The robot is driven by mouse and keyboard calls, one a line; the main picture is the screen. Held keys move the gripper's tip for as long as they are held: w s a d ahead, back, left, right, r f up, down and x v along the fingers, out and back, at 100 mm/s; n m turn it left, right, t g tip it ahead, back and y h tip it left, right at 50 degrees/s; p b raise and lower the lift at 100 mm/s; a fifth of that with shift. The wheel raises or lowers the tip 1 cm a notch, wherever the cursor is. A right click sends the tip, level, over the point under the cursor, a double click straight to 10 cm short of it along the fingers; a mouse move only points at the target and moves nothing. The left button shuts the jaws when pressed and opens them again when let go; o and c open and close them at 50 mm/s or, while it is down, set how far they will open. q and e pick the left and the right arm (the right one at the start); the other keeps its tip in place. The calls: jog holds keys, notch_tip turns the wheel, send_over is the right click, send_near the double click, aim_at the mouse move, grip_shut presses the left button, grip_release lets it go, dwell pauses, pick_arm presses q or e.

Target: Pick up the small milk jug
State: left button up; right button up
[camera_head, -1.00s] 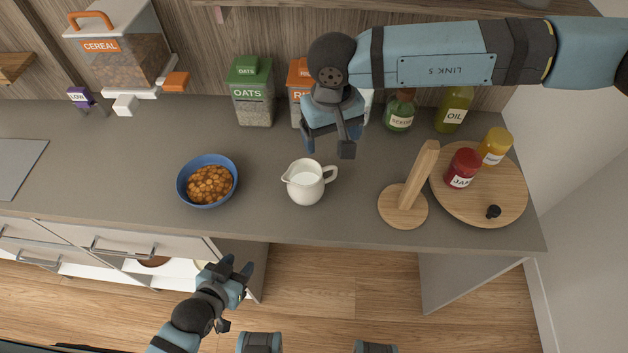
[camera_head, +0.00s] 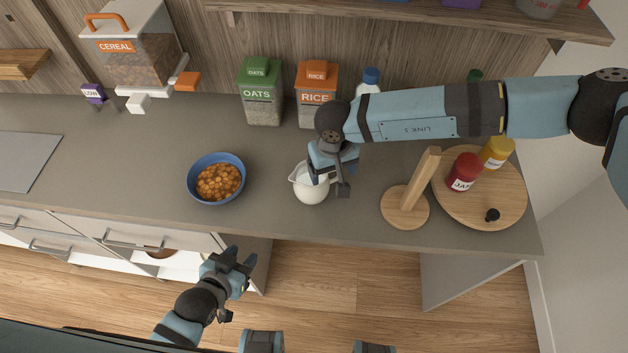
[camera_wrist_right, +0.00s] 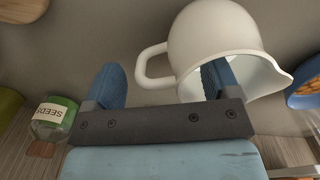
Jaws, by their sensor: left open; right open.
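The small white milk jug (camera_head: 311,190) stands on the counter, right of the blue bowl. Its upper part and handle are partly hidden behind my right gripper (camera_head: 332,184) in the head view. In the right wrist view the jug (camera_wrist_right: 208,38) shows its handle at the left and its spout at the right. My right gripper (camera_wrist_right: 165,85) is open, with one finger across the jug's mouth and the other beyond the handle, so the handle lies between them. I cannot tell whether they touch. My left gripper (camera_head: 235,263) is open and empty in front of the counter.
A blue bowl of orange food (camera_head: 217,180) stands left of the jug. A wooden stand (camera_head: 406,205) and a round board (camera_head: 510,195) with jars are at the right. Oats (camera_head: 262,95) and rice (camera_head: 316,95) canisters stand behind. The counter's front strip (camera_head: 290,223) is clear.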

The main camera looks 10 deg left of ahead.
jog(key=c, duration=1.3)
jog(key=shift+w+r, duration=0.1)
jog(key=shift+r, duration=0.15)
